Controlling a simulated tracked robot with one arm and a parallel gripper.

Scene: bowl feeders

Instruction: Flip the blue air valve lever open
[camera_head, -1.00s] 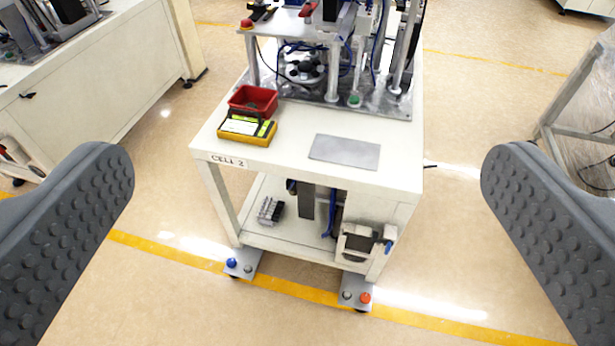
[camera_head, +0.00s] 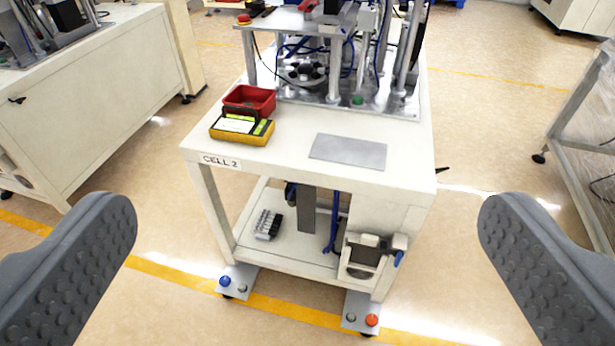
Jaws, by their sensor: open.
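The air unit (camera_head: 367,256) is a grey and dark assembly mounted low at the right front of the CELL 2 cart. A small blue lever (camera_head: 399,258) hangs at its right end, slanting downward; whether it is open or closed is too small to tell. My gripper (camera_head: 308,212) is wide open and empty, with one grey studded finger at each side of the picture. It is in front of the cart, apart from it and from the lever.
The cart top (camera_head: 270,166) carries a red bin (camera_head: 250,98), a yellow device (camera_head: 241,128) and a metal plate (camera_head: 348,151). Feet with blue (camera_head: 225,281) and orange (camera_head: 372,320) knobs stick out below. A bench (camera_head: 95,100) stands left and a frame (camera_head: 575,140) right. Floor in front is clear.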

